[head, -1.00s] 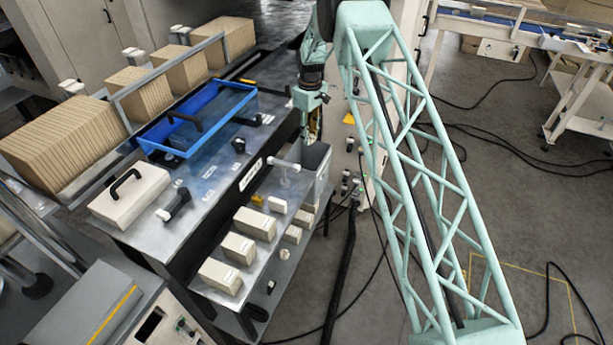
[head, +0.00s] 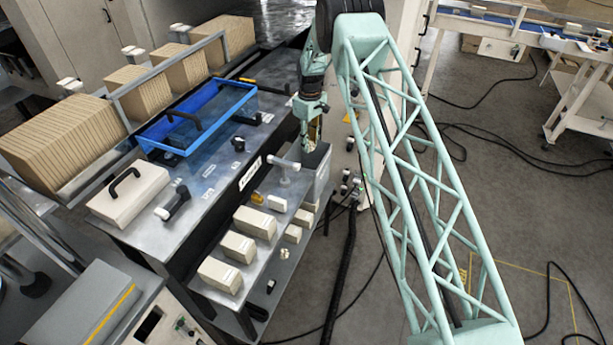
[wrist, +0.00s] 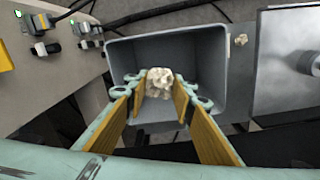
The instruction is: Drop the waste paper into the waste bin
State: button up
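The waste paper is a pale crumpled ball (wrist: 160,83), seen between the fingertips in the wrist view. My gripper (wrist: 161,88) has yellow-padded fingers that close in on both sides of the ball and appear to grip it. Behind the ball is the waste bin (wrist: 205,50), a grey open box whose inside shows. The ball lies over its opening in that view. In the head view my gripper (head: 312,138) points down just above the grey bin (head: 316,165). The ball cannot be made out there.
A steel bench left of the bin holds a blue tray (head: 165,150) and a cream box with a black handle (head: 128,195). Several cream blocks stand on the lower shelf, with a small crumpled piece (head: 285,253). A control panel (wrist: 45,50) borders the bin's left.

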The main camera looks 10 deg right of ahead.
jog(key=shift+f, duration=0.6)
jog(key=o, duration=0.7)
notch_tip(320, 180, up, 12)
jog(key=shift+f, duration=0.25)
jog(key=shift+r, duration=0.25)
dwell(1.0)
